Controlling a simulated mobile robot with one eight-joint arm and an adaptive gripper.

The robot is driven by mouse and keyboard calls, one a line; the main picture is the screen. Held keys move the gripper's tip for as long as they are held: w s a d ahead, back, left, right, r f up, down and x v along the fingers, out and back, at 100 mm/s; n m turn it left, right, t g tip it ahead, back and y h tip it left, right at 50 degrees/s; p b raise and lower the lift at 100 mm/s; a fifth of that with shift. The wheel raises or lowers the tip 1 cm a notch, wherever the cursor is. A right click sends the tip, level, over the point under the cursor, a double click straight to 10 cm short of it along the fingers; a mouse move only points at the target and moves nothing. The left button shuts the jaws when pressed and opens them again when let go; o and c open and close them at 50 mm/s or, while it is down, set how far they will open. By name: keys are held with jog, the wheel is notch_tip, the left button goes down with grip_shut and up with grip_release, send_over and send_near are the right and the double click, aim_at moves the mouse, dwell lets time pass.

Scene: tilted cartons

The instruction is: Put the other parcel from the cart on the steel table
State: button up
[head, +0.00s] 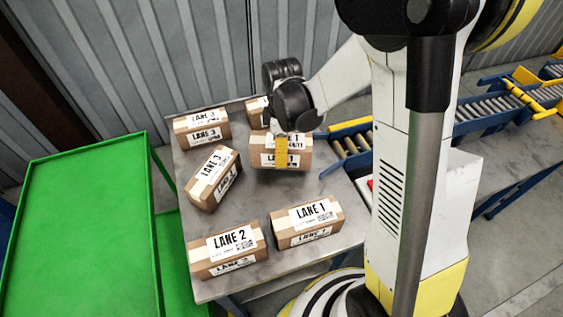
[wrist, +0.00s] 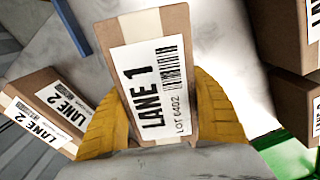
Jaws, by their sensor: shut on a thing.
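My gripper (head: 281,152) is shut on a brown parcel (head: 303,159) over the back right part of the steel table (head: 255,205). In the wrist view, the yellow fingers grip both sides of this parcel (wrist: 118,32), whose white label reads LANE 1, LOT 6402. I cannot tell if its underside touches the table. The green cart (head: 85,225) stands left of the table, and its visible top is bare.
Around it on the table are LANE 3 parcels (head: 201,128) and (head: 213,178), a LANE 2 parcel (head: 229,249), a LANE 1 parcel (head: 306,221), and one parcel (head: 256,108) partly hidden behind my wrist. A roller conveyor (head: 490,107) lies at right.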

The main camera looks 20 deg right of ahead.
jog(key=shift+f+b, duration=0.9)
jog(key=shift+f, duration=1.05)
jog(key=shift+f, duration=0.2)
jog(key=o, duration=1.4)
